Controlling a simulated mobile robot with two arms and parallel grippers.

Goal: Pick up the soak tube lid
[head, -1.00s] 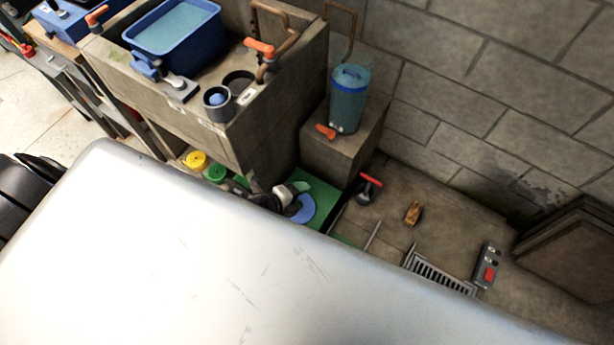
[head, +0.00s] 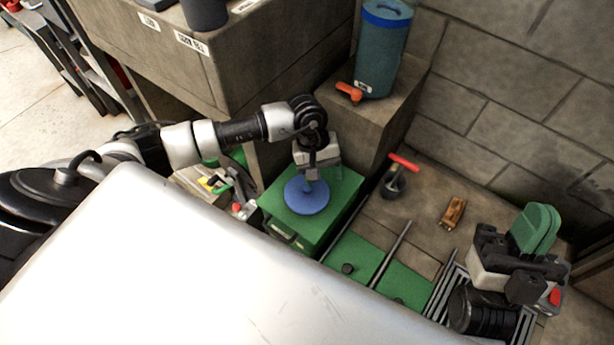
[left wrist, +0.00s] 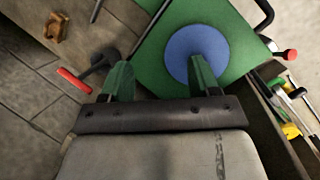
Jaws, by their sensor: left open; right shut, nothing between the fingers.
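A flat round blue disc (head: 306,197) lies on top of a green box (head: 345,188). It also shows in the left wrist view (left wrist: 193,47). A tall blue tube (head: 381,55) with a blue top (head: 387,13) stands on a concrete block. I cannot tell for certain which blue piece is the soak tube lid. My left gripper (head: 312,178) is open just over the disc. In the left wrist view its fingers (left wrist: 162,78) are apart, one overlapping the disc's edge; contact cannot be told. My right gripper (head: 536,229) is shut and empty, at the right.
A red-handled tool (head: 397,178) and a small orange-brown object (head: 453,212) lie on the floor right of the box. A concrete sink block (head: 250,60) rises behind. Green panels (head: 355,257), rods and a grate lie in front. My pale body surface fills the lower left.

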